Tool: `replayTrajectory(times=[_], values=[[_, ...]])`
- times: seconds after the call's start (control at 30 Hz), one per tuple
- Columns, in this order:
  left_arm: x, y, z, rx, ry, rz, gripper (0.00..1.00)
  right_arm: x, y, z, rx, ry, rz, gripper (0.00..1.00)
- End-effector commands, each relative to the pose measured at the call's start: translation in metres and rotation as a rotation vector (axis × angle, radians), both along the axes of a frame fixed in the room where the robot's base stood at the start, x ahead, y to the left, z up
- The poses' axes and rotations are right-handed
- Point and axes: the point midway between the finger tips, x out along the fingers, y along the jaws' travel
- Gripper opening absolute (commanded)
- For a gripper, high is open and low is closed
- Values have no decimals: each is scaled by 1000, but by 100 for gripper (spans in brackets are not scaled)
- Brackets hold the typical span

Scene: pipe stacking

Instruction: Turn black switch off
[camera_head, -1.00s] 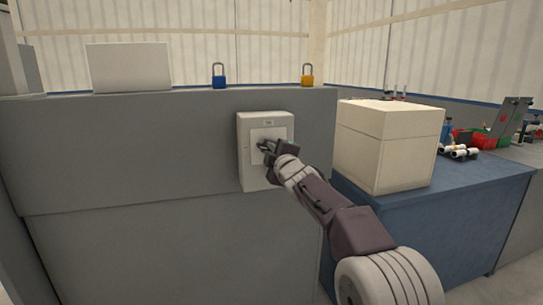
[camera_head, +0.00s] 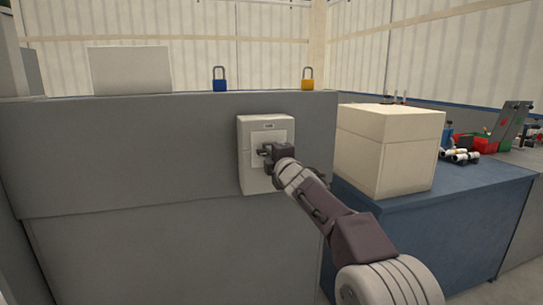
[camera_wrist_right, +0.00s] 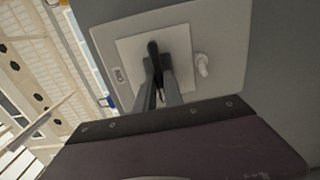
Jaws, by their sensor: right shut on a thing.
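A pale switch box (camera_head: 248,180) is mounted on the front of the grey cabinet. The black switch (camera_wrist_right: 153,47) shows in the right wrist view as a dark lever on the box's light square plate (camera_wrist_right: 183,38). My right gripper (camera_head: 264,151) is at the box's face. In the wrist view its two fingers (camera_wrist_right: 155,75) are shut on the switch lever, which sticks out past their tips. In the head view the gripper hides most of the lever. My left gripper is not in view.
A blue padlock (camera_head: 219,80) and a yellow padlock (camera_head: 307,79) stand on the grey cabinet (camera_head: 120,150). A cream box (camera_head: 405,155) sits on the blue bench (camera_head: 450,215) to the right, with small parts behind it.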

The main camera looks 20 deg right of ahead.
Motion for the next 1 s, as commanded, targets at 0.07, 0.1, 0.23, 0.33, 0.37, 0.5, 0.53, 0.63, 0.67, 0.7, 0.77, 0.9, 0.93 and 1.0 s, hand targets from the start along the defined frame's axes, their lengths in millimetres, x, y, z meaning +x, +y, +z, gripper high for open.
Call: replayTrajectory(times=[0.07,0.1,0.23,0.33,0.37,0.5,0.53,0.63,0.67,0.7,0.77,0.9,0.93,1.0], values=[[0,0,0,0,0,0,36,0,0,-1,-3,3,0,0],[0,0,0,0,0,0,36,0,0,-1,-3,3,0,0],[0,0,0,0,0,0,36,0,0,-2,-3,3,0,32],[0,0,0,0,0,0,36,0,0,-1,-2,2,0,34],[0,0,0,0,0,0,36,0,0,-1,-2,2,0,34],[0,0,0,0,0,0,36,0,0,-1,-1,1,0,34],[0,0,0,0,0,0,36,0,0,-1,-1,1,0,34],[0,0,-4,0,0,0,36,-7,0,-1,-1,0,0,34],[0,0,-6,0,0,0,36,-11,0,-2,-1,0,0,34],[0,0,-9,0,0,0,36,-18,-1,-2,-1,-1,0,34],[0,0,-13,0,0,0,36,-30,-1,-3,-1,-1,-1,34],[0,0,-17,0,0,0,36,-61,-2,-1,-1,-1,-1,34],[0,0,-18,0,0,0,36,-66,-2,-1,-1,0,-1,34],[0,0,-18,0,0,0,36,-78,-3,-1,-1,1,0,34]])
